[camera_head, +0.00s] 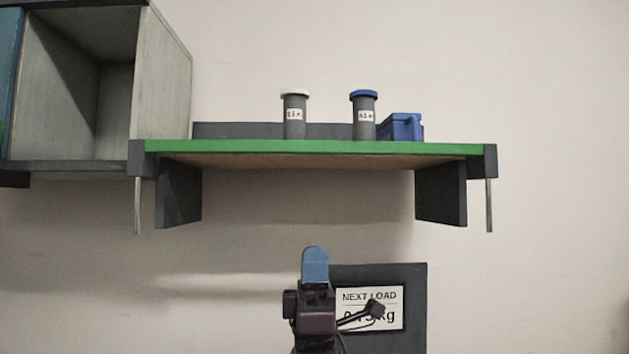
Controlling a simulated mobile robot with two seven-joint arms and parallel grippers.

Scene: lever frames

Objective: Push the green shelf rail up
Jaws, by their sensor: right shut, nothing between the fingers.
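The green shelf rail (320,148) runs along the front edge of a wall shelf, between two dark end blocks. It looks level. My right gripper (315,252) is below the shelf, near its middle in the picture, with its blue fingers pointing up. It is shut and empty. In the picture a clear gap lies between its fingertips and the shelf underside (310,161). My left gripper is not in view.
On the shelf stand a white-capped canister (294,115), a blue-capped canister (364,115) and a blue bin (402,128). Dark brackets (178,190) hang under both ends. A grey open cabinet (165,85) is at upper left. A "NEXT LOAD" sign (369,296) is partly hidden behind my gripper.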

